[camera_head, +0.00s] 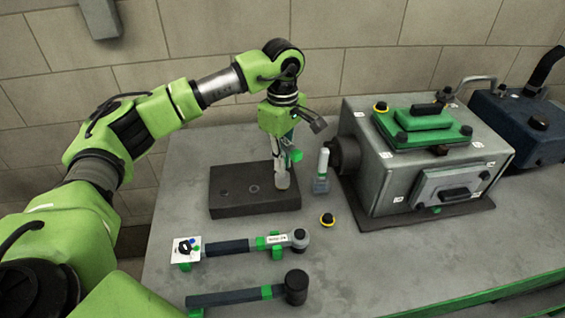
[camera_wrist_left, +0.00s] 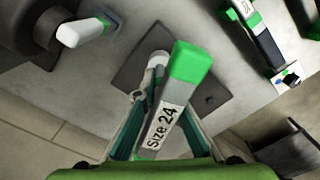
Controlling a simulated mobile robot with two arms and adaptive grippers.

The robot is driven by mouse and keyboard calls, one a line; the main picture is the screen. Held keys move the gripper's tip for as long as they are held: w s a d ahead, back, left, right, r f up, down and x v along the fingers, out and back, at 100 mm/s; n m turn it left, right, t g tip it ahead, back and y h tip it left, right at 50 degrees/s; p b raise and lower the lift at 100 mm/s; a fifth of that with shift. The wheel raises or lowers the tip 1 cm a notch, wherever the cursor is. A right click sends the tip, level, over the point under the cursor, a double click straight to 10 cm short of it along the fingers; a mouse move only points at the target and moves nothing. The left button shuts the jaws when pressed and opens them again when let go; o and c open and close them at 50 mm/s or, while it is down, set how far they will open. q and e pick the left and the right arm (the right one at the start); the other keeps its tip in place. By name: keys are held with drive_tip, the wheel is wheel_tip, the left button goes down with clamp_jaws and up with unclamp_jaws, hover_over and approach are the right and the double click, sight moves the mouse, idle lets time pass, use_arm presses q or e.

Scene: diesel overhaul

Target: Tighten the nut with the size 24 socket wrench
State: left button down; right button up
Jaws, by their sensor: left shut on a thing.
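My left gripper (camera_head: 283,145) points down over a dark block (camera_head: 232,197) on the table. It is shut on a grey tool with a green end, labelled "Size 24", the socket wrench (camera_wrist_left: 163,127). In the head view the wrench (camera_head: 281,176) stands roughly upright, its lower end at the right part of the block. I cannot tell whether it touches the block. I cannot make out the nut; the wrench and gripper may cover it. My right gripper is not in view.
A grey engine housing (camera_head: 380,185) with green covers stands to the right, close to a small white-topped tool (camera_head: 322,172). The table is clear at front right.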

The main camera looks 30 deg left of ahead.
use_arm(q)
drive_tip(key=shift+m, duration=0.9)
